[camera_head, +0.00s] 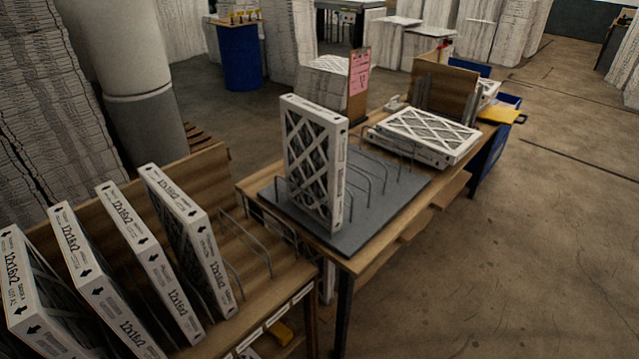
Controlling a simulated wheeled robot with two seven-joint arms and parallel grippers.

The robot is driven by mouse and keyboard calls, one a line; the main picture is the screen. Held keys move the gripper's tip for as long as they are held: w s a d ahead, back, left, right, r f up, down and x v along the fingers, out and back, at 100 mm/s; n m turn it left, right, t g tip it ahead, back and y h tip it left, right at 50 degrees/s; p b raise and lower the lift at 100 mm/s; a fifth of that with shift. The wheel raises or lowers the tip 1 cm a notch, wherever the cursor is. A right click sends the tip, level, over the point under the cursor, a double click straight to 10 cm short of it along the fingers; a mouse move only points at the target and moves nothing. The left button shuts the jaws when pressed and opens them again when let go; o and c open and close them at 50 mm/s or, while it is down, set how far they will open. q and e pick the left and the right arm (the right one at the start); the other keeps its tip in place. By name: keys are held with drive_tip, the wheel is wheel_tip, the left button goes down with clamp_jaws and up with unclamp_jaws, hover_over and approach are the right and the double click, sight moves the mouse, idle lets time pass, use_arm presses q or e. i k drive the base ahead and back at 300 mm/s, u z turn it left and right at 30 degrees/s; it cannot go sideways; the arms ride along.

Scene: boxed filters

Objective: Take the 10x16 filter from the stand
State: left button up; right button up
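One white-framed filter (315,165) with dark mesh stands upright in a wire rack on a grey mat (390,212) on the middle table. I cannot read its size. Several filters (188,240) stand leaning in the wooden rack at the lower left; their labels read 12x16x2. No label reading 10x16 is legible. Flat filters (425,135) lie stacked at the back of the middle table. Neither of my grippers is in view.
Empty wire dividers (375,180) stand right of the upright filter, and more (245,235) stand in the wooden rack (205,165). A pink sign (358,72) stands behind. The floor on the right is clear.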

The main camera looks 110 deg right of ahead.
sight(314, 138)
drive_tip(key=z, duration=3)
drive_tip(key=k, duration=0.45)
drive_tip(key=z, duration=2.55)
drive_tip(key=i, duration=1.8)
drive_tip(key=u, duration=0.4)
